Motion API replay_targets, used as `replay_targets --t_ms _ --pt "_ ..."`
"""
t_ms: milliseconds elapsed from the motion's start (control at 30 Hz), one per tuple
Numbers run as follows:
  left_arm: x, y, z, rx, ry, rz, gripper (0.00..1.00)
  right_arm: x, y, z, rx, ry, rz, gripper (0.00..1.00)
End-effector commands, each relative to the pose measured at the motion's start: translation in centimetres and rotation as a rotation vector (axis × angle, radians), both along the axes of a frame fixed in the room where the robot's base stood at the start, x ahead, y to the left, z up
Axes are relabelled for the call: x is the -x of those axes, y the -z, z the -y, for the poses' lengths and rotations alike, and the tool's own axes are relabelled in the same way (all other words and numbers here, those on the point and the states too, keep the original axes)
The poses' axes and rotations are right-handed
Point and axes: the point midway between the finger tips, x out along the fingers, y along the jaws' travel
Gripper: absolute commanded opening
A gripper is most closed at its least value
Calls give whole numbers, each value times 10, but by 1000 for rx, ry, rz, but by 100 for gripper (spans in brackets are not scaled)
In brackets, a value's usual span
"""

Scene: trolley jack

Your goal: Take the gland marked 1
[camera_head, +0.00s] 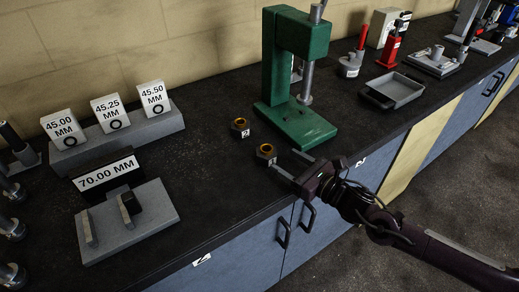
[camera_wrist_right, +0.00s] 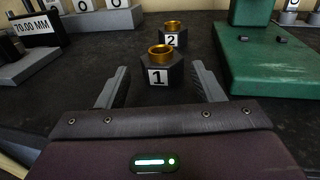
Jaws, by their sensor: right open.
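The gland marked 1 (camera_wrist_right: 161,69) is a dark hex piece with a brass-coloured ring on top, upright on the black bench. In the head view it is the nearer gland (camera_head: 266,154). The gland marked 2 (camera_wrist_right: 172,36) looks alike and stands behind it; it also shows in the head view (camera_head: 240,127). My right gripper (camera_wrist_right: 160,84) is open and empty, low over the bench, its fingers pointing at gland 1, which stands just beyond and between the fingertips. In the head view the right gripper (camera_head: 286,163) comes from the right. My left gripper is not in view.
A green press (camera_head: 297,75) stands behind and right of the glands. A grey block (camera_head: 130,222) with a 70.00 MM sign and a rack of size cards (camera_head: 118,135) are at left. A grey tray (camera_head: 398,90) lies farther right. The bench left of the glands is clear.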

Motion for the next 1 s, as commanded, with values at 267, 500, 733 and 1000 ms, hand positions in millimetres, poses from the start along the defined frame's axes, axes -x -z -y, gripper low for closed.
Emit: replay_targets --t_ms 267,500,733,1000 --pt "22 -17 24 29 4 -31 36 -22 -4 -24 -2 -2 -1 61" --pt "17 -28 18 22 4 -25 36 -42 2 -45 -1 0 0 61" --pt "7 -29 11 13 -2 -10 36 -45 4 -47 -1 0 -1 61" --pt "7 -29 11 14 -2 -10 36 -45 4 -47 0 0 -1 35"
